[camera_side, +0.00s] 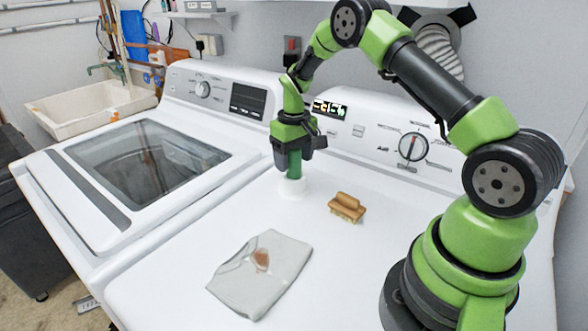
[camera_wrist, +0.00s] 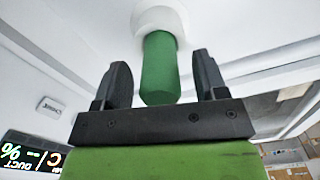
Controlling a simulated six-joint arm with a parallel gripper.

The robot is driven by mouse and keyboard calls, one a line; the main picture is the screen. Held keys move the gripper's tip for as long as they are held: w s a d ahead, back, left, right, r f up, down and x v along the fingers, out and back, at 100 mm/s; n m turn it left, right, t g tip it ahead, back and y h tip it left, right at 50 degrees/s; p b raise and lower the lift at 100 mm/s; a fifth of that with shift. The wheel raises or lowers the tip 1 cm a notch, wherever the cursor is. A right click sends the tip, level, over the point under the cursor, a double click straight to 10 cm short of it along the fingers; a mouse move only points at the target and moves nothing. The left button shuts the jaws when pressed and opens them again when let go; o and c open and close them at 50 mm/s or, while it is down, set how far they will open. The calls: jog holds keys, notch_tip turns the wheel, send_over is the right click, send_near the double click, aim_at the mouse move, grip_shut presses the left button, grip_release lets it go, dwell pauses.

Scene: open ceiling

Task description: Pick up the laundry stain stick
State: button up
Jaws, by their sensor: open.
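The stain stick (camera_side: 294,164) is a green cylinder with a wider white round base. It stands upright on the white machine top in the side view. My gripper (camera_side: 295,148) is above it, pointing down around its upper end. In the wrist view, the stick's green part (camera_wrist: 160,68) lies between the two black fingers of my gripper (camera_wrist: 160,75). The fingers are open, with a visible gap on each side of the stick. Its white base (camera_wrist: 160,18) is beyond the fingertips.
A wooden brush (camera_side: 347,207) lies to the right of the stick. A grey folded cloth (camera_side: 250,285) with a brown stain lies in front. The raised control panel (camera_side: 375,140) stands behind. A glass-lidded washer (camera_side: 145,165) is at left.

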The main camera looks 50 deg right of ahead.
jog(key=c, duration=1)
notch_tip(320, 180, up, 10)
jog(key=shift+r, duration=0.1)
